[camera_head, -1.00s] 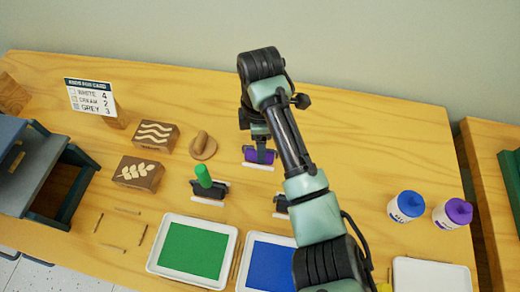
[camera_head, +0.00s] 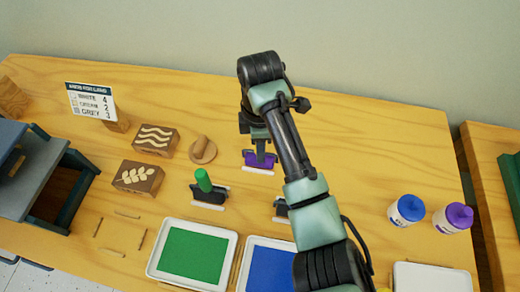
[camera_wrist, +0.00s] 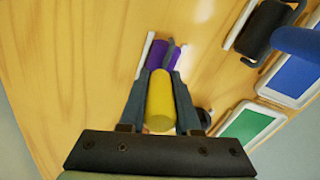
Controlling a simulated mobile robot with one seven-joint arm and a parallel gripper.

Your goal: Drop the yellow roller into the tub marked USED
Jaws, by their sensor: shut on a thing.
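A roller with a yellow handle (camera_wrist: 160,101) and a purple head (camera_wrist: 161,53) shows in the wrist view. My gripper (camera_wrist: 160,73) is shut on the yellow handle, one dark finger on each side. In the head view the purple head (camera_head: 259,158) is below my wrist, beside a white strip on the table; the yellow handle is hidden there by my arm. I cannot tell whether the roller touches the table. I see no tub marked USED in either view.
A green-handled roller (camera_head: 203,181) stands left of my gripper, with green (camera_head: 192,254) and blue (camera_head: 268,266) trays in front. Carved blocks (camera_head: 137,175), a card (camera_head: 92,102) and a grey-blue rack (camera_head: 35,175) are left. Bottles (camera_head: 407,209) stand right. The table's back right is clear.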

